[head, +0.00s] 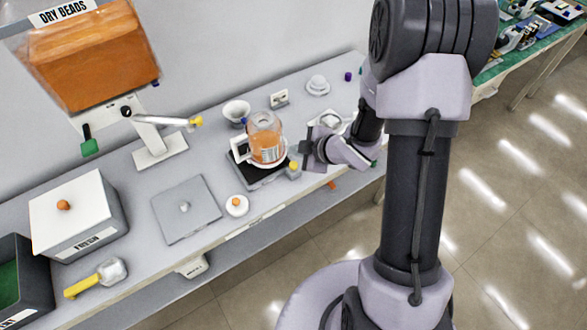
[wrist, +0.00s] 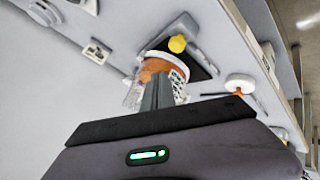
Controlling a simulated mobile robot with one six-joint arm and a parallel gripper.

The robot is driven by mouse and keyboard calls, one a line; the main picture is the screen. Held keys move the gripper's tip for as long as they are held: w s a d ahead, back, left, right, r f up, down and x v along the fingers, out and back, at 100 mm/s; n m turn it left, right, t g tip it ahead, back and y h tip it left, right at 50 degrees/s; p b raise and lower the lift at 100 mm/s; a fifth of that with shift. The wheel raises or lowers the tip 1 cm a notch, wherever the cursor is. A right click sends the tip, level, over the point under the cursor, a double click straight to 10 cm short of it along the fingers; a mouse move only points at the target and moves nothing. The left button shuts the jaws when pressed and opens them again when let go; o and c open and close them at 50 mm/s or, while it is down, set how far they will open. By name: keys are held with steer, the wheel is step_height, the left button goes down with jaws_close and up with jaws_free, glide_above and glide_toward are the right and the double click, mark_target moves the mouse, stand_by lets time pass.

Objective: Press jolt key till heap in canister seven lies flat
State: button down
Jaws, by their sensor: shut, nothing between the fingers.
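A clear canister (head: 264,135) with orange beads stands on a dark plate (head: 246,176) in the head view. Its label is too small to read, and I cannot tell the shape of the bead surface. A yellow knob (head: 293,167), perhaps the jolt key, sits at the plate's right front corner. My gripper (head: 304,152) is shut and empty, just right of the canister and close above the knob. In the wrist view, my closed fingers (wrist: 158,92) cover part of the canister (wrist: 152,70). The yellow knob (wrist: 177,44) shows beyond the fingertips, apart from them.
A white lid (head: 237,206) with an orange knob and a grey square plate (head: 175,219) lie left of the canister. A white funnel (head: 236,110) stands behind it. A bead hopper (head: 95,65) with a lever arm is at upper left. The bench's front edge is close.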

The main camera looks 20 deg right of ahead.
mark_target(296, 166)
steer(key=shift+f+b, duration=1.05)
steer(key=shift+f, duration=0.6)
stand_by(0.6)
steer(key=shift+f+b, duration=0.4)
steer(key=shift+b, duration=0.05)
steer(key=shift+f+b, duration=0.65)
steer(key=shift+f, duration=0.05)
stand_by(0.6)
steer(key=shift+r, duration=0.1)
steer(key=shift+r+p, duration=0.95)
steer(key=shift+r, duration=0.1)
step_height(296, 166, up, 5)
steer(key=p, duration=0.4)
